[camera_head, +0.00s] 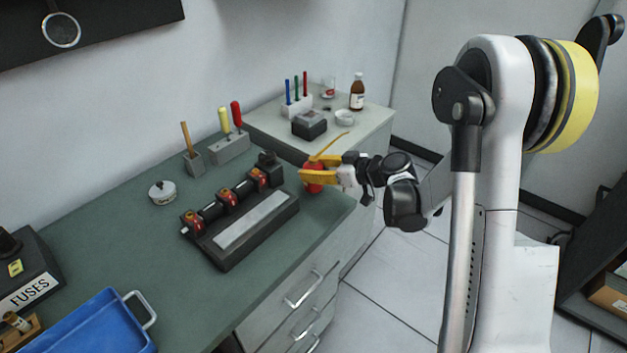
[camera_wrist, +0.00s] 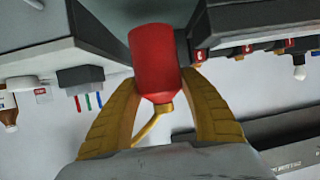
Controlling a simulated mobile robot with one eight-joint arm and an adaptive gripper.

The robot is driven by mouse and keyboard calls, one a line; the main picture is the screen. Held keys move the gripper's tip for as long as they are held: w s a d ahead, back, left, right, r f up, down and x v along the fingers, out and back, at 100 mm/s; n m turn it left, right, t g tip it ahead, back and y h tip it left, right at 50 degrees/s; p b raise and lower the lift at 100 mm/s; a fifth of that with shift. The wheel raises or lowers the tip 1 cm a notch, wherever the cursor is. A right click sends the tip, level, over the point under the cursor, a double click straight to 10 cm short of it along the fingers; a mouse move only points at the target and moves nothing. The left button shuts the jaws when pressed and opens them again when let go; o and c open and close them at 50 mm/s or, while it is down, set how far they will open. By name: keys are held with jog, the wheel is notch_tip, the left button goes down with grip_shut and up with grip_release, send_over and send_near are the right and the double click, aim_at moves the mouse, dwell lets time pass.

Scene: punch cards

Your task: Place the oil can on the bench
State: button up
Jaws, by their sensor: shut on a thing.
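The oil can (camera_head: 313,187) is a red can with a brass-coloured top and a long thin bent spout. My gripper (camera_head: 312,178) has yellow fingers and is shut around it at the right end of the green bench (camera_head: 110,235). In the wrist view the can's red body (camera_wrist: 155,55) lies between the two yellow fingers (camera_wrist: 160,85), with the spout towards the palm. In the head view the can looks upright, partly covered by the fingers. I cannot tell whether its base touches the bench top.
A dark device with red-and-black cylinders (camera_head: 228,198) stands just left of the can. A round white tin (camera_head: 162,192), tool holders (camera_head: 229,148), a blue tray (camera_head: 100,325) and a FUSES box (camera_head: 28,275) are farther left. A lighter cabinet (camera_head: 365,120) with a bottle (camera_head: 357,92) adjoins behind.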

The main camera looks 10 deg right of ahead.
jog(key=shift+f+b, duration=0.55)
jog(key=shift+f, duration=1.1)
jog(key=shift+f, duration=0.1)
jog(key=shift+f+b, duration=0.15)
jog(key=shift+b, duration=0.15)
jog(key=o, duration=1.3)
jog(key=shift+o, duration=0.2)
jog(key=shift+r, duration=0.2)
